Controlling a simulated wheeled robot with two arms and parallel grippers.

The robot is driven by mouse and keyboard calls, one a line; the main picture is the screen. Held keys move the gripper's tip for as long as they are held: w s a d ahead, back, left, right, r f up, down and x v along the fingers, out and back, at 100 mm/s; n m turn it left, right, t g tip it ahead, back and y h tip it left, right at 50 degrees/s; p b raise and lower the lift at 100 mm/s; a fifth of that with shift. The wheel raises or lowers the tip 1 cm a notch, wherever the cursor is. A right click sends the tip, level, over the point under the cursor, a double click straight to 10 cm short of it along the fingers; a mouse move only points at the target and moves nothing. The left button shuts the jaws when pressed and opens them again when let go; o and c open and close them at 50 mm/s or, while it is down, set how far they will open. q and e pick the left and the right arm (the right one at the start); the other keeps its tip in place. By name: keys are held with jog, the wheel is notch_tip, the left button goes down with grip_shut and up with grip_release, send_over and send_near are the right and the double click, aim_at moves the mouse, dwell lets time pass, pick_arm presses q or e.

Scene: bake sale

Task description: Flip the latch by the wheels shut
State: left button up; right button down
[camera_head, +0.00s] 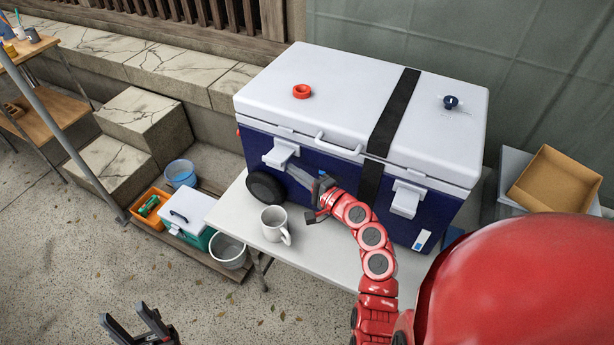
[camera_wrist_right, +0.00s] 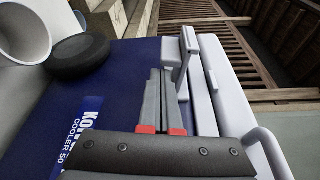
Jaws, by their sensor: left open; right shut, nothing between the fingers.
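The blue cooler (camera_head: 330,170) with a white lid (camera_head: 340,85) stands on a white table. Its white latch by the wheels (camera_head: 281,153) juts out from the front at the left end, just above the black wheel (camera_head: 265,187). In the right wrist view this latch (camera_wrist_right: 184,52) is just beyond my fingertips, and the wheel (camera_wrist_right: 78,57) is to the left. My right gripper (camera_head: 292,171) is shut and empty, its tips just below the latch; I cannot tell whether they touch it. My left gripper (camera_head: 126,314) is open and empty at the bottom left, far from the cooler.
A mug (camera_head: 273,224) stands on the table (camera_head: 318,250) near my right gripper; it also shows in the wrist view (camera_wrist_right: 25,32). A second latch (camera_head: 406,198) hangs at the right, and a carry handle (camera_head: 338,146) sits between them.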

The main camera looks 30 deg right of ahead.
aim_at(284, 157)
jog(key=shift+x, duration=0.85)
jog(key=r+m+g+p, duration=0.1)
jog(key=m+p, duration=0.1)
jog(key=p, duration=0.4)
jog(key=r+m+g+p, duration=0.1)
jog(key=r+m+p, duration=0.1)
jog(key=p, duration=0.4)
jog(key=shift+s+a+r+m, duration=0.1)
jog(key=shift+s+r+m, duration=0.1)
jog(key=shift+m, duration=0.4)
jog(key=shift+r+p, duration=0.25)
jog(key=shift+p, duration=0.3)
jog(key=shift+w+r+m+g+y+p, duration=0.2)
jog(key=shift+r+m+g+y+p, duration=0.1)
jog(key=shift+r+m+y+p, duration=0.15)
jog(key=shift+w+d+p, duration=0.1)
jog(key=shift+d+p, duration=0.1)
jog(key=shift+p, duration=0.1)
